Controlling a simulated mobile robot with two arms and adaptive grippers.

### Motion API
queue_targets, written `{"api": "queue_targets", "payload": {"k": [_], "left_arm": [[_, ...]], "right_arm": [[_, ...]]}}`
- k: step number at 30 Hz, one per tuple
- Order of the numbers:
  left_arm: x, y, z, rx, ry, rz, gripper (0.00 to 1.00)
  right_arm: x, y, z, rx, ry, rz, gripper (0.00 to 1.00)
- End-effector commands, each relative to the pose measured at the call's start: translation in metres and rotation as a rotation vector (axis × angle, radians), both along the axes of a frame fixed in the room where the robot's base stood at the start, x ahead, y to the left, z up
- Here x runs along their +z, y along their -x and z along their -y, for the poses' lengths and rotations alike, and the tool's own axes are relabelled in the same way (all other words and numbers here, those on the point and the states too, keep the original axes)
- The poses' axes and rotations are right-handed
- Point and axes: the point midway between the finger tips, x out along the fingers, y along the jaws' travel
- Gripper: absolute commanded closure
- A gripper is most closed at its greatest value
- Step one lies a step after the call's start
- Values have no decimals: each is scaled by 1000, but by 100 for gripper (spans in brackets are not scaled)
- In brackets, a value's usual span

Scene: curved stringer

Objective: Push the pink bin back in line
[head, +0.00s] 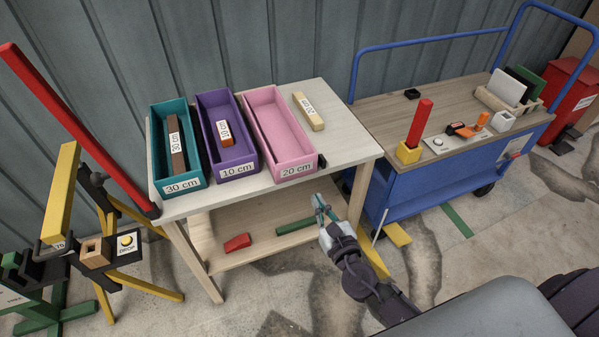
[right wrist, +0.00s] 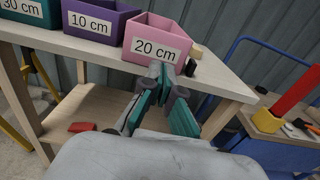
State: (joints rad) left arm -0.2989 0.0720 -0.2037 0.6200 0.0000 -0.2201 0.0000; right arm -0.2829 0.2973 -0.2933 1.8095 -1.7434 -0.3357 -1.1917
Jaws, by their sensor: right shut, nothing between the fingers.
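The pink bin (head: 279,130), labelled 20 cm, stands at the right end of a row of bins on the table. It looks empty, and its front sits closer to the table's front edge than the purple bin's (head: 228,135). The teal bin (head: 176,148) is at the left end. My right gripper (head: 319,203) is shut and empty, in front of and below the pink bin's front. In the right wrist view, its fingertips (right wrist: 163,76) overlap the lower part of the pink front (right wrist: 150,47); contact cannot be told. My left gripper is out of view.
A wooden block (head: 308,111) lies right of the pink bin, and a small dark piece (head: 322,161) is at its front right corner. The table's lower shelf (head: 265,250) holds red and green pieces. A blue trolley (head: 440,175) stands at right, a yellow stand at left.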

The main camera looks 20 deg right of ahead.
Motion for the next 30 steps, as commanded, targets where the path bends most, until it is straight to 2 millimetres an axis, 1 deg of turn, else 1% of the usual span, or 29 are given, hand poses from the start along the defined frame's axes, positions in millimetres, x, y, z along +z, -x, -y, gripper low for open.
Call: {"api": "queue_targets", "payload": {"k": [1, 3, 9, 12, 15, 21, 30], "left_arm": [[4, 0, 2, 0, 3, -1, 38], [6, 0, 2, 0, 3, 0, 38], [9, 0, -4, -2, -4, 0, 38], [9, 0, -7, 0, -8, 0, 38], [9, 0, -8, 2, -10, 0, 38], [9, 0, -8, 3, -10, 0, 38], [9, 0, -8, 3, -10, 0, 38]], "right_arm": [[3, -12, 0, -2, -1, 3, 100], [3, -28, -1, -2, -2, 3, 100], [2, -70, -3, -1, -2, 2, 100], [1, -86, -3, 0, -3, 0, 100], [0, -98, -4, 0, -2, 0, 100], [0, -109, -4, 1, -4, -1, 100], [0, -109, -4, 1, -4, -1, 100]]}}
